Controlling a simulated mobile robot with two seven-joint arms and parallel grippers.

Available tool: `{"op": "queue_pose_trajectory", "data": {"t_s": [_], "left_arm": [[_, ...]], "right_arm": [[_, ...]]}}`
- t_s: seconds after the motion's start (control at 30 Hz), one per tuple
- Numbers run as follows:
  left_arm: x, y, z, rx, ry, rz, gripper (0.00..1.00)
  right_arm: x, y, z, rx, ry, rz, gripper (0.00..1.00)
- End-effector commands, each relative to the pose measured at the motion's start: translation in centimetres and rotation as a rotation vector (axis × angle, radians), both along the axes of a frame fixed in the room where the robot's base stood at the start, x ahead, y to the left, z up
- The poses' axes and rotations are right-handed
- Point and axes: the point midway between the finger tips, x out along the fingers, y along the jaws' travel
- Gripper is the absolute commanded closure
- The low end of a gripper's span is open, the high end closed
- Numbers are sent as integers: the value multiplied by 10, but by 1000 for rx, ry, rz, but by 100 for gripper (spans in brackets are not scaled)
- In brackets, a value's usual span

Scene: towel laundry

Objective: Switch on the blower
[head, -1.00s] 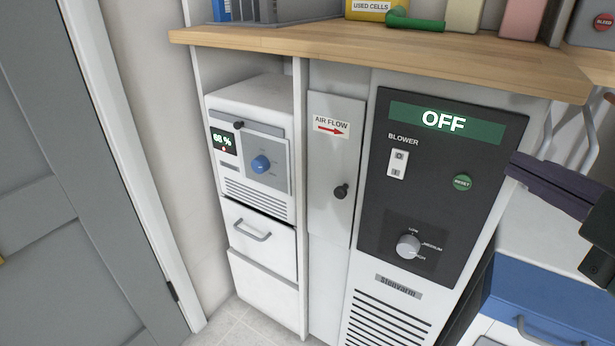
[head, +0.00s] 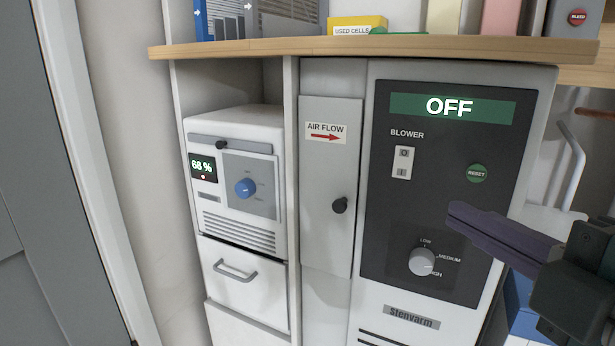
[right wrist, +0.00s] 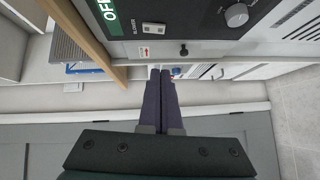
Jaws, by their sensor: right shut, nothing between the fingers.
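The blower's dark control panel (head: 385,240) is on the white cabinet at the right. Its green display (head: 490,108) reads OFF. The white blower rocker switch (head: 403,163), marked O and I, sits under the word BLOWER; it also shows in the right wrist view (right wrist: 153,28). My right gripper (head: 455,212) is shut and empty, in front of the panel to the lower right of the switch and apart from it. Its closed fingers also show in the right wrist view (right wrist: 160,75). My left gripper is out of view.
A thin door with a black knob (head: 340,205) and a white unit with a blue dial (head: 245,188) stand to the left. A wooden shelf (head: 300,46) overhangs them.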

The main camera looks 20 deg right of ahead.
Motion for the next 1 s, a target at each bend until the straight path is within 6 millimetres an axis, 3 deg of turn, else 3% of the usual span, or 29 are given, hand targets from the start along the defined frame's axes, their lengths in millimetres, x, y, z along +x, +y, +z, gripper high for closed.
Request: {"op": "queue_pose_trajectory", "data": {"t_s": [0.17,0.6,0.8,1.0], "left_arm": [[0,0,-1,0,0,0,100],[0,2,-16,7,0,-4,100],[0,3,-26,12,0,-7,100],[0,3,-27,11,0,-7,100]], "right_arm": [[21,-1,-1,-3,-4,3,100],[101,-9,-10,-4,-3,-1,100],[117,-31,-14,-3,-1,0,100],[122,-37,-14,-1,0,0,100]]}}
